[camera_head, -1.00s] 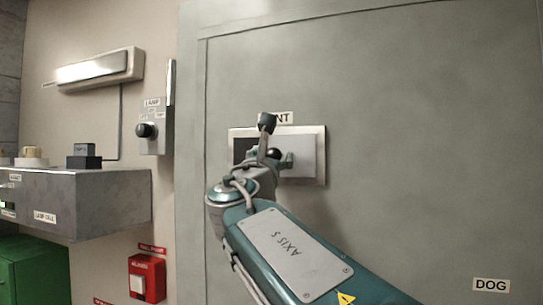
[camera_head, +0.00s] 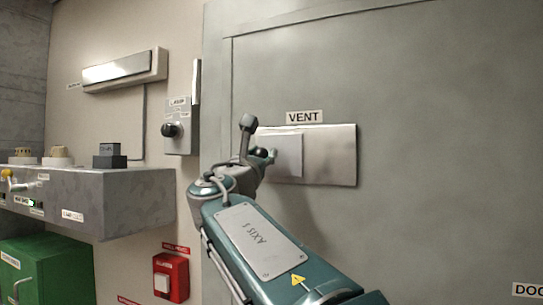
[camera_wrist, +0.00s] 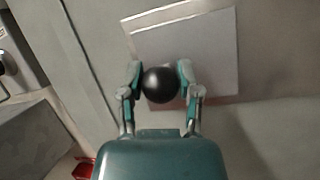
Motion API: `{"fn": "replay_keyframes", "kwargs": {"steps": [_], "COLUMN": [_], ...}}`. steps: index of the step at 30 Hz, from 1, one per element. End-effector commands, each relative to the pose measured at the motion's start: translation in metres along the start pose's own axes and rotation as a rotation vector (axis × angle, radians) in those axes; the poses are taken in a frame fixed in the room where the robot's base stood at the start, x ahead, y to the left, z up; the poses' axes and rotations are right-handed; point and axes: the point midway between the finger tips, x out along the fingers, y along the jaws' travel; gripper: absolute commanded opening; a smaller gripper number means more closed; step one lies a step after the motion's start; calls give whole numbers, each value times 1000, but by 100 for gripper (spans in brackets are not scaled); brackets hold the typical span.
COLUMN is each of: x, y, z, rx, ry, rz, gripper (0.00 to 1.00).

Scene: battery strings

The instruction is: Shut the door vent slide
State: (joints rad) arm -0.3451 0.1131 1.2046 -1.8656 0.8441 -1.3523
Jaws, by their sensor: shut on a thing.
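The vent (camera_head: 335,155) is a pale metal frame on the grey door, below a VENT label (camera_head: 304,118). Its flat slide plate (camera_head: 289,157) sits at the left end of the frame, and the bare right part shows beside it. No dark opening shows, though my arm hides part of the left edge. The slide's round black knob (camera_wrist: 160,85) is between the fingers of my gripper (camera_wrist: 160,80), which are shut on it from both sides. In the head view my gripper (camera_head: 262,154) is at the plate's left side.
A lamp switch box (camera_head: 181,130) is on the wall left of the door. A grey control shelf (camera_head: 110,200), a red alarm box (camera_head: 171,277) and a green cabinet (camera_head: 50,270) are further left and low. The door right of the vent is clear.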

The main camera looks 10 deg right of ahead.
Motion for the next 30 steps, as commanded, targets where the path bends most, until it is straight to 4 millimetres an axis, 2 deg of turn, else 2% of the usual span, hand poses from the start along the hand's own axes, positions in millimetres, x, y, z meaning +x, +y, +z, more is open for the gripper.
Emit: {"fn": "replay_keyframes", "kwargs": {"steps": [1, 8, 9, 11, 25, 30], "x": [-2, -3, -3, -3, -2, -18], "y": [9, 11, 11, 11, 6, 8], "z": [-3, -4, -4, -4, -3, -3], "rx": [-2, -2, -3, -3, 0, -3], "ry": [5, 8, 8, 8, 7, 7], "rz": [25, 29, 28, 27, 22, 24], "gripper": [0, 0, 53, 78, 78, 78]}}
